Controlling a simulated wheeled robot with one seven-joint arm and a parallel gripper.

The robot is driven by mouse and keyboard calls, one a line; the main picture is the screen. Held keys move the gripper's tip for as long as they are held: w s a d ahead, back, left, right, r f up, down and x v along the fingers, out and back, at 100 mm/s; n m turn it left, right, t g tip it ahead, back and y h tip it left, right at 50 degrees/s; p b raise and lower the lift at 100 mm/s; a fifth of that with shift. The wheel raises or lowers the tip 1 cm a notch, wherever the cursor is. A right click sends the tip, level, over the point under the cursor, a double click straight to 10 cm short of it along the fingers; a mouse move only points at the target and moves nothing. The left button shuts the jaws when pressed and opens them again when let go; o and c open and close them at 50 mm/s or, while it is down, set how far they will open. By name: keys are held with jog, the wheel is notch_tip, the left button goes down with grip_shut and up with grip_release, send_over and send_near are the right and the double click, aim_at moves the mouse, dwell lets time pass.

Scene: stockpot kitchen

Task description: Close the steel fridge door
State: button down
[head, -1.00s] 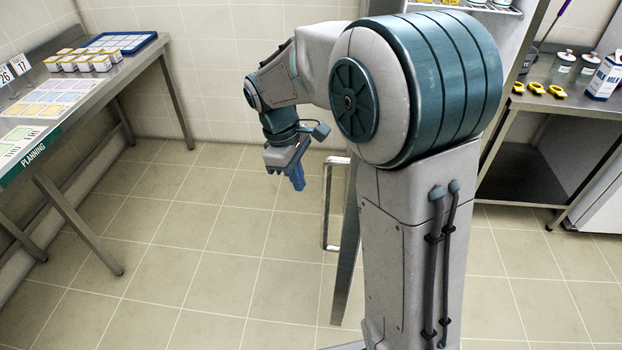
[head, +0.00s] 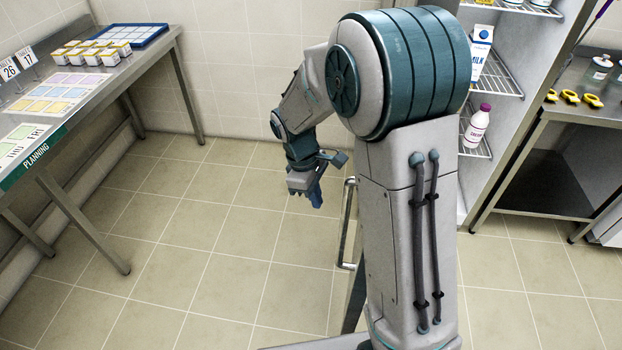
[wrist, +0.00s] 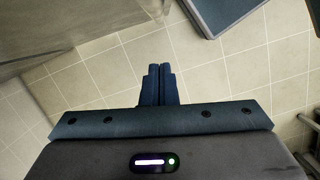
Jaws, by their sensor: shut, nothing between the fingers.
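The steel fridge door (head: 355,298) stands open in the head view, seen nearly edge-on. Its bar handle (head: 346,225) faces left, and my arm hides much of the door. The open fridge (head: 510,130) is behind my arm to the right, with its shelves showing. My gripper (head: 316,197) points down just left of the handle's upper end in the picture; I cannot tell the gap in depth. Its blue fingers are shut and empty, also in the wrist view (wrist: 159,68).
A milk carton (head: 481,52) and a pink-capped bottle (head: 476,126) stand on fridge shelves. A steel table (head: 75,110) with boxes and cards runs along the left. Another steel table (head: 575,112) is at the right. The tiled floor (head: 190,250) between is clear.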

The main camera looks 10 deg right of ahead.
jog(key=shift+s+d+f+p, duration=0.25)
jog(key=shift+s+d, duration=0.35)
jog(key=shift+d, duration=0.3)
jog(key=shift+s+d+f+p, duration=0.15)
jog(key=shift+s+d+f, duration=0.2)
jog(key=shift+s+d, duration=0.4)
jog(key=shift+w+d, duration=0.15)
jog(key=shift+d, duration=0.05)
